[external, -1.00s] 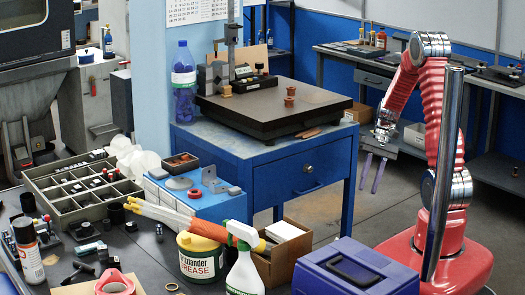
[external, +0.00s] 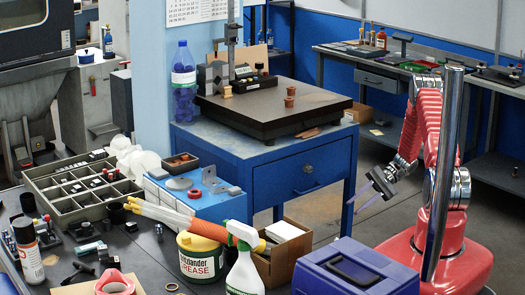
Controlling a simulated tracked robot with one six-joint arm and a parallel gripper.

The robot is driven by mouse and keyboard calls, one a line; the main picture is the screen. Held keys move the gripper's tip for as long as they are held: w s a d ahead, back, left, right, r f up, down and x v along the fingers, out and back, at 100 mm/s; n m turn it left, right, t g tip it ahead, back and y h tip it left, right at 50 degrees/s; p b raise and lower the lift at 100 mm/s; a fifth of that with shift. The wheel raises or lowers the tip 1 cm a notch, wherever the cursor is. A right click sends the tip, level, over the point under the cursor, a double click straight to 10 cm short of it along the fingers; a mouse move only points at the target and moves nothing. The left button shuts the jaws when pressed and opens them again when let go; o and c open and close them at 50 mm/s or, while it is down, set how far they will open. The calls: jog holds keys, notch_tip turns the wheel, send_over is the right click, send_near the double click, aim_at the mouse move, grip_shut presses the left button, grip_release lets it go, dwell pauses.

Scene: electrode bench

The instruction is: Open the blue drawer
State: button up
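The blue drawer (external: 285,178) is shut, in the front of the blue cabinet under the dark surface plate. Its front carries a round lock (external: 307,169) and a blue bar handle (external: 308,189). My gripper (external: 354,206) is to the right of the cabinet, apart from the handle, at about its height or slightly lower in the picture. Its two pale violet fingers point left and down, with a gap between them. It is open and empty.
A dark surface plate (external: 325,97) with small copper parts sits on the cabinet. In front are a cardboard box (external: 268,268), a spray bottle (external: 244,270) and a blue toolbox (external: 358,265). The floor (external: 325,215) between cabinet and arm is clear.

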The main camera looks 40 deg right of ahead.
aim_at(314, 189)
jog(key=w+d+r+n+t+y, duration=0.3)
jog(key=w+r+t, duration=0.1)
jog(key=w, duration=0.4)
jog(key=shift+r, duration=0.45)
jog(key=shift+w, duration=0.1)
jog(key=x, duration=1.3)
jog(key=shift+w+a+r, duration=0.15)
jog(key=shift+w+a, duration=0.05)
jog(key=shift+a, duration=0.05)
jog(key=shift+c, duration=0.2)
grip_shut()
jog(key=shift+s+f, duration=0.1)
jog(key=shift+f, duration=0.1)
dwell(0.5)
